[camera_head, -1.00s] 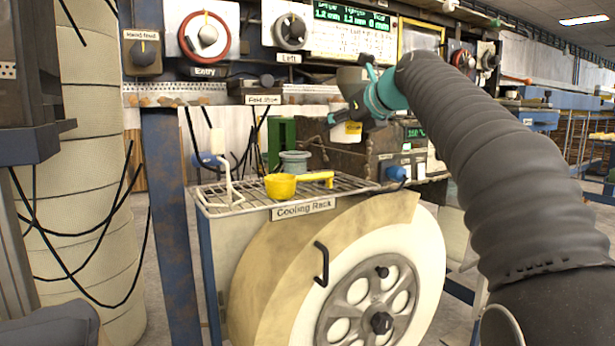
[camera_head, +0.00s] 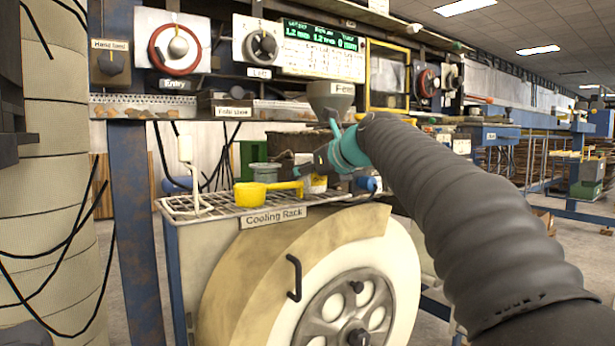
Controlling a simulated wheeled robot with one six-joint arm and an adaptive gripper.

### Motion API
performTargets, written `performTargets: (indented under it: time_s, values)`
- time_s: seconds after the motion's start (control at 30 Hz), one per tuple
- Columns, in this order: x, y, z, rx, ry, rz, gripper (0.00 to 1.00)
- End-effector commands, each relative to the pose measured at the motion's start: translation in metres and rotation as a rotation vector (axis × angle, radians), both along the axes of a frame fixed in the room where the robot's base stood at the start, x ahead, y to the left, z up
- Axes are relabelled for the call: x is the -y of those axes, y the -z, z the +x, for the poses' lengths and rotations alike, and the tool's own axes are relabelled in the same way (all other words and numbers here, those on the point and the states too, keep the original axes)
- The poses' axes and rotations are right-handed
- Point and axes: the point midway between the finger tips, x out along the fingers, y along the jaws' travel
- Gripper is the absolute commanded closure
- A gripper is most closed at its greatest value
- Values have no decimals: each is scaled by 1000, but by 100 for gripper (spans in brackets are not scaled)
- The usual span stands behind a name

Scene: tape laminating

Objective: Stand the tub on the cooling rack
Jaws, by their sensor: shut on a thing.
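My gripper (camera_head: 312,170), on the teal wrist of my dark ribbed arm, is at the right end of the cooling rack (camera_head: 222,208). It is shut on a small pale tub with a yellow patch (camera_head: 318,184). The tub is just behind and right of the yellow scoop's handle, and looks roughly upright. Its upper part is hidden by the gripper, its lower part partly by the handle. I cannot tell whether its base touches the wire rack.
A yellow scoop (camera_head: 250,195) lies at the rack's front edge, handle to the right. A grey-green pot (camera_head: 265,173) stands behind it. A white upright fitting (camera_head: 187,155) rises at the left. A large roll (camera_head: 240,285) is below.

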Motion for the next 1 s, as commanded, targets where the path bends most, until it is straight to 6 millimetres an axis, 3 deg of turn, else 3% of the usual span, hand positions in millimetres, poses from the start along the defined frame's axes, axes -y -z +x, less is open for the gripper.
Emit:
performTargets:
  time_s: [0.07, 0.1, 0.2, 0.6, 0.77, 1.0]
  values:
    - [0, 2, 0, -1, 0, 1, 74]
    - [0, 3, 0, 0, 0, 0, 34]
    - [0, 2, 0, 0, 0, 0, 11]
    - [1, -2, 0, 0, 1, 0, 11]
    - [12, -10, -16, 1, 2, 1, 11]
    - [37, -29, -54, 2, 3, 1, 11]
